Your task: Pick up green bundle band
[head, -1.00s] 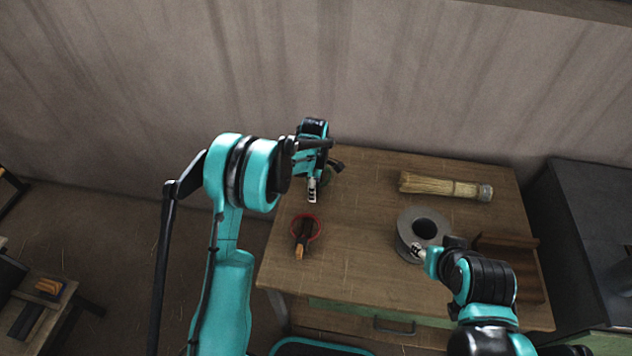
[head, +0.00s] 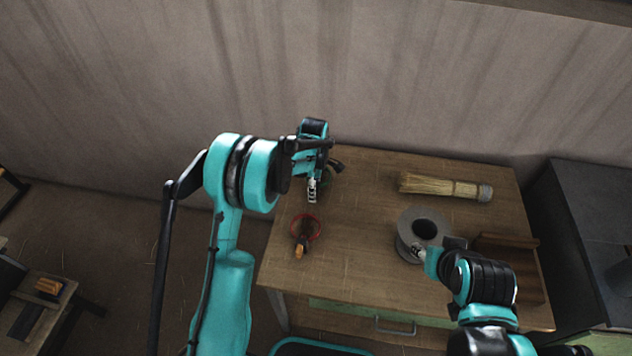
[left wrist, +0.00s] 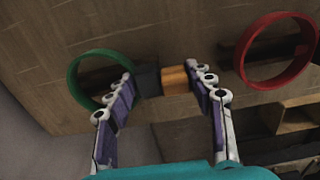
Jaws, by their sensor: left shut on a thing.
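The green bundle band (left wrist: 73,84) shows in the left wrist view as a green ring with a black and wooden handle (left wrist: 175,79). My left gripper (left wrist: 162,80) has its fingers on either side of that handle and is shut on it. In the head view my left gripper (head: 312,192) is at the table's far left, and the arm largely hides the green band. My right gripper (head: 417,252) is at the near left side of a grey spool (head: 436,223); its finger state is too small to tell.
A red band (head: 320,228) with an orange-ended handle lies nearer on the wooden table (head: 355,240); its ring also shows in the left wrist view (left wrist: 243,57). A straw broom head (head: 440,187) lies at the back right. A brown wooden holder (head: 510,245) stands at right. The table's middle is clear.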

